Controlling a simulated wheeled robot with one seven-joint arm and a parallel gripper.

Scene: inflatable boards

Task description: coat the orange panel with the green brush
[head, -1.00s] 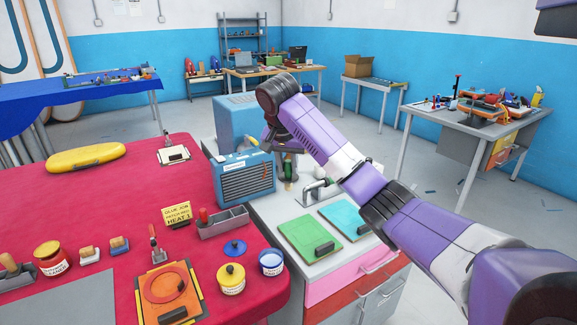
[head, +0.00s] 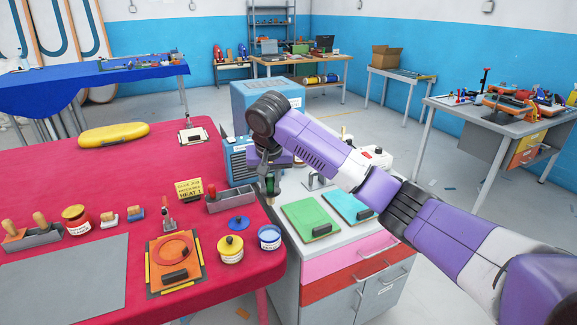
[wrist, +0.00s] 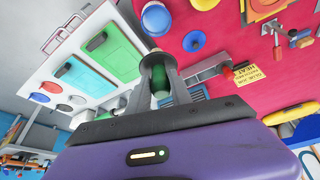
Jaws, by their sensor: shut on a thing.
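My gripper (head: 270,188) is shut on the green brush (head: 273,183) and holds it in the air near the red table's right edge, beside the white cabinet top. In the wrist view the green brush (wrist: 162,78) sits between the fingers; its tip is hard to make out. The orange panel (head: 158,248) lies flat on the red table, left of and nearer than my gripper, with an orange ring and a dark block on it. An open jar with blue contents (head: 270,238) stands right of the panel, beside a loose blue lid (head: 238,223).
A grey tray (head: 226,202) and yellow sign (head: 188,189) are behind. A blue box-like machine (head: 266,95) stands behind my gripper. Green (head: 310,217) and cyan (head: 348,208) boards lie on the cabinet.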

